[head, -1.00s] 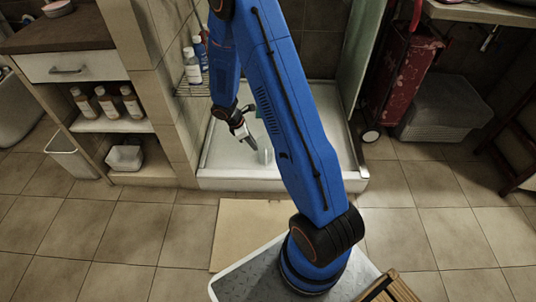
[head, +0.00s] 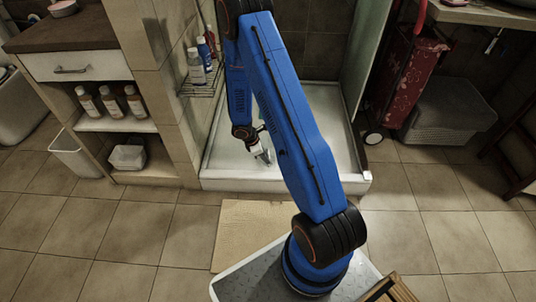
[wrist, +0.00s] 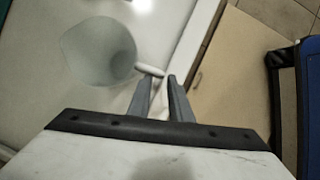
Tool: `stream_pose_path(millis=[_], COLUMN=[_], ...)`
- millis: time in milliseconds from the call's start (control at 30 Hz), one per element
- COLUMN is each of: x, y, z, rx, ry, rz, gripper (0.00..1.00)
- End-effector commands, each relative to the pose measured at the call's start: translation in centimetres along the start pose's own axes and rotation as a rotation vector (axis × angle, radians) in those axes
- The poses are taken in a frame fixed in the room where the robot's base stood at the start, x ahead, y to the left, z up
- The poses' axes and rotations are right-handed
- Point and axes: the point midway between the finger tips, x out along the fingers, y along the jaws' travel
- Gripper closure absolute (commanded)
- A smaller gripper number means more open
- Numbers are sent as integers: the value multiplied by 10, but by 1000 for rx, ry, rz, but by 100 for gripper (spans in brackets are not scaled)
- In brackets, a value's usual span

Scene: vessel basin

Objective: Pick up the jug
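The jug (wrist: 98,52) is a pale, translucent round vessel standing on the white shower tray, seen from above in the wrist view. Its light handle (wrist: 150,70) sticks out toward my fingertips. My gripper (wrist: 159,82) is open, its two grey fingers parted at the handle's outer end. I cannot tell whether they touch it. In the head view my gripper (head: 264,157) is low over the tray's front part, and the arm and gripper mostly hide the jug there.
The shower tray (head: 235,183) has a raised front rim. A tiled wall with a wire rack of bottles (head: 196,66) stands left, a glass panel (head: 365,60) right. A beige mat (head: 240,225) lies before the tray. A red patterned trolley (head: 410,80) stands to the right.

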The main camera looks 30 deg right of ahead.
Motion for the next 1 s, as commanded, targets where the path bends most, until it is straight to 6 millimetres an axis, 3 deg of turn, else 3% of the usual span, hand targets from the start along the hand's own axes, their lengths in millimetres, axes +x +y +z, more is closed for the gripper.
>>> stream_pose_path(millis=[200,400,667,767,1000], x=[32,46,48,48,48], y=[-1,0,0,0,0], z=[0,0,0,0,0], rx=[0,-1,1,0,0], ry=[-1,0,0,0,0], rz=[-3,-1,-1,-1,-1], gripper=[82,82,82,100,100])
